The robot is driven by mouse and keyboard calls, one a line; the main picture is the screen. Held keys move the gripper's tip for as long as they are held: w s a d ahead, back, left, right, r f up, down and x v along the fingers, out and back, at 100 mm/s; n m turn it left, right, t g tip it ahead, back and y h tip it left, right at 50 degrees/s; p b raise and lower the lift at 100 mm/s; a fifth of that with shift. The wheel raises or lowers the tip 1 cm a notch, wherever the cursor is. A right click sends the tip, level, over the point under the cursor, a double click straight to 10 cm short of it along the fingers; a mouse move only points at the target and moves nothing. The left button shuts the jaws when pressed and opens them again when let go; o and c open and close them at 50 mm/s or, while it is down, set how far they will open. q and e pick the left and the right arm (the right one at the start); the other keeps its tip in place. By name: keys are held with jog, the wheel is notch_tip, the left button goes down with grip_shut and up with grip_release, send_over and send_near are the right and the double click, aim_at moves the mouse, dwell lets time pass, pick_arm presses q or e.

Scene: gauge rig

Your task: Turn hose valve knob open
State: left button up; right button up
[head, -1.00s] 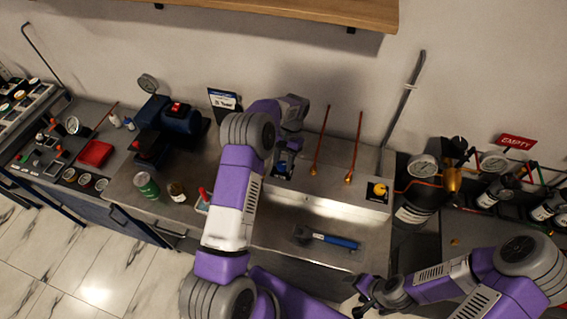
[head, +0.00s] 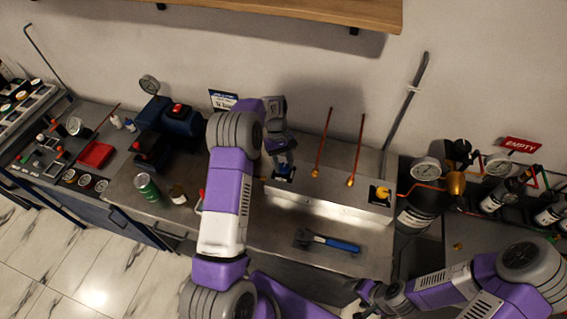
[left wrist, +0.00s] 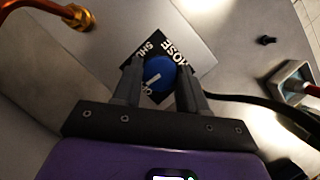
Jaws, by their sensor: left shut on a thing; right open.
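The blue hose valve knob (left wrist: 157,73) sits on a black and white label plate (left wrist: 196,54) reading "HOSE" and part of "SHUT". A white pointer mark shows on the knob's lower part; part of the lettering is hidden by the fingers. My left gripper (left wrist: 158,85) is shut on the knob, one finger on each side. In the head view my left gripper (head: 284,170) reaches down to the plate on the metal panel, and hides the knob there. My right gripper (head: 362,300) is open and empty near the bottom edge, away from the panel.
Two copper pipes (head: 322,142) rise just right of the left gripper. A yellow knob (head: 382,193) is on the panel's right end. A blue-handled tool (head: 330,242) lies on the bench in front.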

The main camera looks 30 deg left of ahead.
pick_arm(q)
jog(key=shift+n, duration=0.6)
jog(key=shift+n+t, duration=0.3)
jog(key=o, duration=1.1)
jog(key=shift+c, duration=0.2)
jog(key=shift+r, duration=0.1)
jog(key=v, duration=0.7)
jog(key=shift+a+r, duration=0.2)
jog(key=shift+a, duration=0.05)
